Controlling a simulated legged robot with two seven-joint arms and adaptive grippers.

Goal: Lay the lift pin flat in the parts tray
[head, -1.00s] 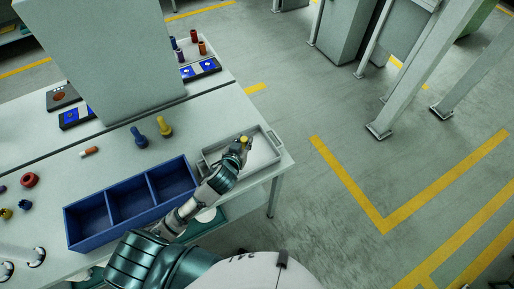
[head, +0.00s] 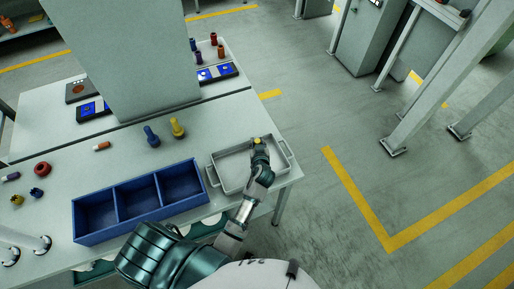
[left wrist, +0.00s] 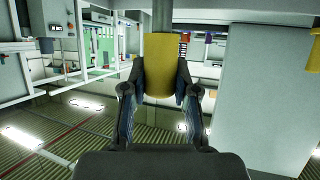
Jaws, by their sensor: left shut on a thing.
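The grey parts tray (head: 229,174) lies at the right end of the bench in the head view. My left gripper (head: 258,145) is over the tray and shut on a yellow piece (head: 257,139), which I take for the lift pin. In the left wrist view the yellow piece (left wrist: 160,66) is a thick cylinder between the two fingers (left wrist: 158,90). It lies along the fingers' direction there. Its far end and any contact with the tray cannot be made out. My right gripper is not in view.
A blue three-compartment bin (head: 137,199) stands left of the tray. A blue peg (head: 151,136) and a yellow peg (head: 177,128) stand behind it. A large grey panel (head: 118,50) rises at the back. The bench ends just right of the tray; open floor lies beyond.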

